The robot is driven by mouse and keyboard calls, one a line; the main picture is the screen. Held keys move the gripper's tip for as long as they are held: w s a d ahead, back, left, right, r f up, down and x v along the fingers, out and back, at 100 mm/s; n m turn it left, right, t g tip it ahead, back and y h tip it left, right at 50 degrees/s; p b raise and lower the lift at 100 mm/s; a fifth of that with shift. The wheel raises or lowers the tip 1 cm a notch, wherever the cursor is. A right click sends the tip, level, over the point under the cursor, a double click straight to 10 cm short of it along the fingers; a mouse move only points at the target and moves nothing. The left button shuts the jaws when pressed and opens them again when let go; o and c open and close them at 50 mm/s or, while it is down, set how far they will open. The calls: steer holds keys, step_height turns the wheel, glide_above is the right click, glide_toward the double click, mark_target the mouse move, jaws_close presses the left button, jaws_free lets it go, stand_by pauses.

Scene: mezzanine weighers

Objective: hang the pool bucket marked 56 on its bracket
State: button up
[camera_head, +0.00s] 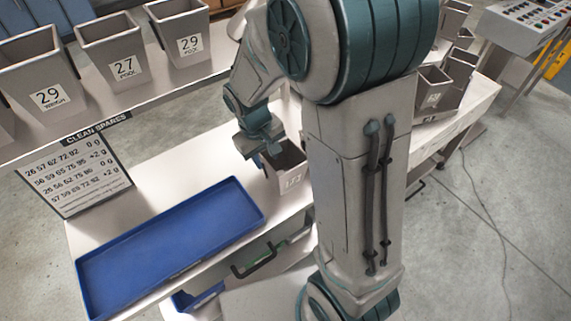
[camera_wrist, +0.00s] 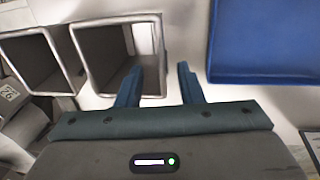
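My gripper (camera_head: 262,148) is open and points down at a grey bucket (camera_head: 290,181) on the white bench. In the wrist view my gripper (camera_wrist: 160,85) has its two fingers apart, on either side of that bucket's right wall (camera_wrist: 160,58). The left finger overlaps the bucket's mouth and the right one is outside. I cannot tell how far down they reach. The bucket's label is partly visible in the head view but too small to read surely. No bucket clearly reads 56. On the rail hang grey buckets marked 27 POOL (camera_head: 115,49), 29 POOL (camera_head: 184,27) and 29 WEIGH (camera_head: 47,76).
A blue tray (camera_head: 172,246) lies on the bench beside the bucket. A CLEAN SPARES sign (camera_head: 78,173) stands at the bench's left. Several more buckets (camera_head: 435,92) stand on the right, partly behind my arm. Another bucket (camera_wrist: 40,58) adjoins on the left in the wrist view.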

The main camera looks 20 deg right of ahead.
mark_target(269, 176)
steer(key=f, duration=0.4)
steer(key=f+p, duration=0.1)
steer(key=f, duration=0.1)
steer(key=shift+w+d, duration=0.25)
steer(key=shift+d, duration=0.1)
steer(key=shift+f, duration=0.1)
steer(key=shift+f, duration=0.25)
stand_by(0.4)
jaws_close()
